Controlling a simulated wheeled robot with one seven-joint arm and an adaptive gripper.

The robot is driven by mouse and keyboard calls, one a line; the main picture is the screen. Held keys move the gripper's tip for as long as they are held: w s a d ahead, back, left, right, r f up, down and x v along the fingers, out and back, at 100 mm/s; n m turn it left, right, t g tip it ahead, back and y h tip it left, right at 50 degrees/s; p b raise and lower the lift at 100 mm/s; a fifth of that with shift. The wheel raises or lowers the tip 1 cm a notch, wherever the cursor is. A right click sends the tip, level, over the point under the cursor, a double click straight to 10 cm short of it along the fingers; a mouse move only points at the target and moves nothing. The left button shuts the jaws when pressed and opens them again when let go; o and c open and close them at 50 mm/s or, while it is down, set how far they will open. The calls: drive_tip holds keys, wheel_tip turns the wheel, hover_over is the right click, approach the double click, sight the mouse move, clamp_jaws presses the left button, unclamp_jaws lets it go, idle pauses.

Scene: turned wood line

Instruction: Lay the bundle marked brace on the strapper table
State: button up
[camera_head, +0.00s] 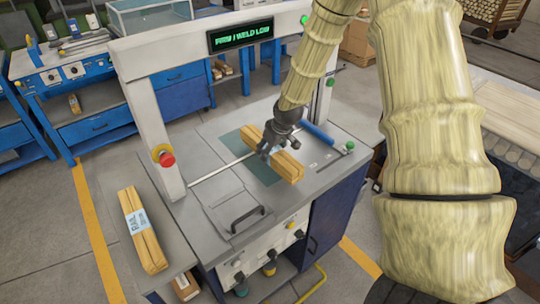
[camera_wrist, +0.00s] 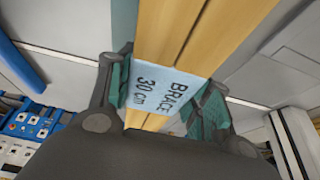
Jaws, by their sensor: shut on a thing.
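The brace bundle (camera_head: 287,166) is a short stack of yellow wood sticks. In the wrist view its pale blue label (camera_wrist: 172,86) reads "BRACE 30 cm". My gripper (camera_head: 268,150) is shut on the bundle around its middle, with a teal-padded finger on each side. The bundle lies level over the teal patch (camera_head: 233,142) of the grey strapper table (camera_head: 222,185), under the white arch. I cannot tell whether it touches the surface or is slightly above it.
A second bundle (camera_head: 143,230), its label perhaps "RAIL", lies on a grey side surface at left. The arch (camera_head: 150,108) bears a green-lit display (camera_head: 240,34) and a red stop button (camera_head: 166,158). A black handle (camera_head: 246,216) and blue cylinder (camera_head: 318,134) are on the table.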

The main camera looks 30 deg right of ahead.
drive_tip(key=shift+f+p, duration=0.6)
drive_tip(key=shift+f, duration=1.1)
drive_tip(key=o, duration=1.4)
drive_tip(key=shift+f, duration=0.1)
drive_tip(key=shift+b+v, duration=0.95)
drive_tip(key=shift+v, duration=5.15)
drive_tip(key=shift+w, duration=0.1)
